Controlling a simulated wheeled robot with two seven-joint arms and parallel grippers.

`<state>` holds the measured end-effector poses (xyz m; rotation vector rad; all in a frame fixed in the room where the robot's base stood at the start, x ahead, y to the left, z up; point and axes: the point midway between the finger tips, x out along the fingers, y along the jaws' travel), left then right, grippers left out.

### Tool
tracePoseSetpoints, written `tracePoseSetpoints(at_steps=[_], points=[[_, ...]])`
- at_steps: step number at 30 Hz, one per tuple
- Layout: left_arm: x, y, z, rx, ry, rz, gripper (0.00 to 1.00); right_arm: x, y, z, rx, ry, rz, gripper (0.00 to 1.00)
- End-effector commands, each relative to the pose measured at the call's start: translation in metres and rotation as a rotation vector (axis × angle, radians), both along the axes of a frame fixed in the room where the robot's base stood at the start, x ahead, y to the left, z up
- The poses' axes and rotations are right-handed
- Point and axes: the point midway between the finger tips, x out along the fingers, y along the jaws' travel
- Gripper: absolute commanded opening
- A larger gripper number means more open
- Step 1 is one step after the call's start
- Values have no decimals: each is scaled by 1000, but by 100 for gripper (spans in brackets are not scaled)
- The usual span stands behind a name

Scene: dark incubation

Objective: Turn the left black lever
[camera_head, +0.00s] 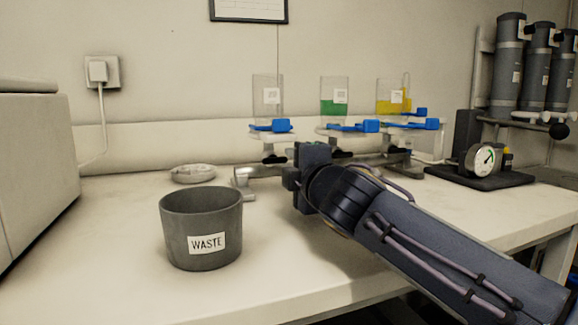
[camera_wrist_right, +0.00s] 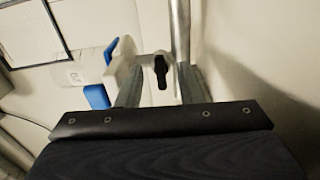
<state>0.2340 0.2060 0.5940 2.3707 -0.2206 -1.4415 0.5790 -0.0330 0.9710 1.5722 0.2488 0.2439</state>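The left black lever (camera_head: 274,159) sits under the left clear container (camera_head: 267,96), on the metal pipe assembly at the back of the table. In the right wrist view the black lever (camera_wrist_right: 160,72) shows against its pale fitting, between my right gripper's two grey fingers (camera_wrist_right: 160,88). The fingers stand apart. Whether they touch the lever cannot be told. In the head view my right gripper (camera_head: 291,180) is just right of and in front of this lever, partly hidden by its own wrist. My left gripper is not in view.
A grey waste bin (camera_head: 201,230) stands at the front, left of my right arm. Containers with green (camera_head: 334,107) and yellow (camera_head: 393,106) liquid stand farther right, with blue valve handles below. A round gauge (camera_head: 483,160) is at the right.

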Motion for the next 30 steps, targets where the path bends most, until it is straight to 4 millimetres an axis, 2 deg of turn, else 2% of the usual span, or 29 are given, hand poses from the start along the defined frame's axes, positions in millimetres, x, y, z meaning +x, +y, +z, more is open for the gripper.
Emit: tracePoseSetpoints(at_steps=[3, 9, 20, 23, 30], points=[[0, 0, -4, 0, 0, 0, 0, -22, -7, 0, 1, -3, 2, 34], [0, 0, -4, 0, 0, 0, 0, -43, -14, 0, 0, -1, 1, 34], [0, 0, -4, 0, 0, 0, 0, -46, -15, 0, 0, 1, 0, 34], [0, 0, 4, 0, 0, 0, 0, -46, -15, 8, 0, 0, 1, 34], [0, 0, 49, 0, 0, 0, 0, -46, -14, 53, 0, 0, 1, 34]])
